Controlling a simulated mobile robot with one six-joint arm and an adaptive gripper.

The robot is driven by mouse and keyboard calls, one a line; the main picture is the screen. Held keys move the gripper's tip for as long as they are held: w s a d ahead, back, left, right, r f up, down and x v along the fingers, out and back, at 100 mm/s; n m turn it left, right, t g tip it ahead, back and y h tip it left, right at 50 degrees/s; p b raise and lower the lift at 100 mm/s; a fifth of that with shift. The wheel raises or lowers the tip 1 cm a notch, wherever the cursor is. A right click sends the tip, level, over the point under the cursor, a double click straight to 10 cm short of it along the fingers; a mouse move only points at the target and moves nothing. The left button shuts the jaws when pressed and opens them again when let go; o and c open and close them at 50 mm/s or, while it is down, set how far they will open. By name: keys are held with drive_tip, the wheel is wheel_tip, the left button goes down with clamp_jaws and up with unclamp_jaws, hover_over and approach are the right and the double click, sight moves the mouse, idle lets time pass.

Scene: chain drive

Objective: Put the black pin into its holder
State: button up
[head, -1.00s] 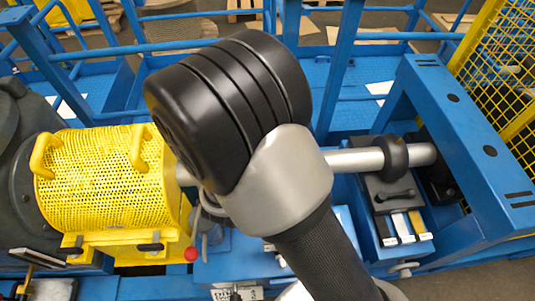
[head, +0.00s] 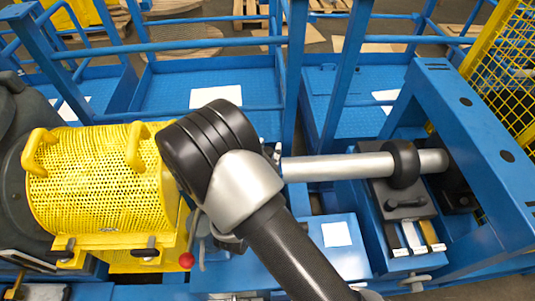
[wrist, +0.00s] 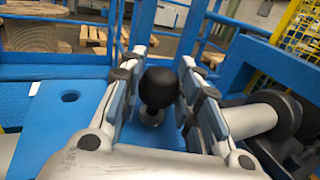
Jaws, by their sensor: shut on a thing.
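In the wrist view my gripper (wrist: 158,68) is shut on the black pin (wrist: 157,88). The pin has a rounded black head, and a short pale metal part shows below it between the fingers. In the head view my arm hides the gripper's fingers and the pin. A blue plate (wrist: 50,125) with a round dark hole (wrist: 69,97) lies left of the fingers in the wrist view. I cannot tell whether this hole is the pin's holder.
A yellow perforated guard (head: 95,185) stands left of my arm, with a red knob (head: 186,259) near its lower corner. A grey shaft (head: 335,167) with a black collar (head: 402,164) runs right to a blue frame (head: 468,130). Blue railings stand behind.

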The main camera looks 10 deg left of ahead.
drive_tip(key=shift+r, duration=0.1)
drive_tip(key=o, duration=1.2)
drive_tip(key=shift+f, duration=0.2)
drive_tip(key=shift+r, duration=0.25)
drive_tip(key=s, duration=0.4)
drive_tip(key=s+a+p, duration=0.1)
drive_tip(key=s, duration=0.3)
drive_tip(key=s+p, duration=0.1)
drive_tip(key=s, duration=0.3)
drive_tip(key=shift+a, duration=0.25)
